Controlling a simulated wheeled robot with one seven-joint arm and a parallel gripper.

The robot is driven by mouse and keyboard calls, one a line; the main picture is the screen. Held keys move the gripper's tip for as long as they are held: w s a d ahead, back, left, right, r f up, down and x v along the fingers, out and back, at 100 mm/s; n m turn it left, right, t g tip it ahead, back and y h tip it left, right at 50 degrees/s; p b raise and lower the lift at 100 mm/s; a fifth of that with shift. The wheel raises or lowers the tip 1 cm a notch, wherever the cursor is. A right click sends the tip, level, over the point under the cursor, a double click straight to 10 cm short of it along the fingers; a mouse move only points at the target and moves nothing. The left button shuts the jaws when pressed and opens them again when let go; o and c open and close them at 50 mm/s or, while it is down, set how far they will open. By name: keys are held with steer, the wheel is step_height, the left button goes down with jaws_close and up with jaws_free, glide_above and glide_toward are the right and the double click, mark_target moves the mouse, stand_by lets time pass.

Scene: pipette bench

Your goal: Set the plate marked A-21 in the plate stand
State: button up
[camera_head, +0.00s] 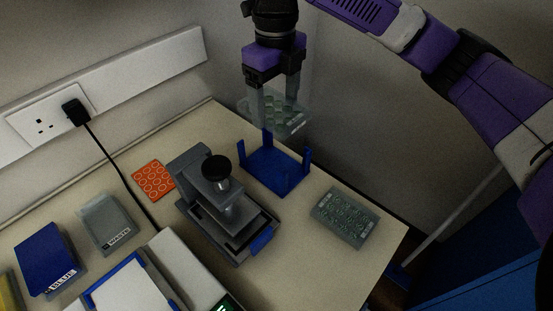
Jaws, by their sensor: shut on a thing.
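My gripper (274,85) is shut on a clear well plate (290,124), which hangs tilted in the picture with its wells showing. A small pale label shows on the plate's lower edge, too small to read. The blue plate stand (270,177), a square base with upright corner posts, stands on the bench just below the held plate. The plate is above the stand and overlaps its back post in the picture; I cannot tell whether they touch. Another well plate (345,217) lies on the bench to the right of the stand, its label unreadable.
A grey press-like device (217,190) with a black knob stands left of the stand. An orange patterned mat (154,179), a grey WASTE box (106,223) and a blue BLUE box (47,258) lie further left. A black cable (118,175) runs from the wall socket. The bench ends at right.

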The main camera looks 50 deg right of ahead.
mark_target(275, 168)
step_height(275, 168, down, 17)
steer(key=shift+r+p, duration=0.2)
steer(key=shift+p, duration=0.1)
stand_by(0.3)
steer(key=shift+f, duration=0.2)
steer(key=o, duration=1.5)
step_height(275, 168, up, 12)
steer(key=shift+r, duration=0.25)
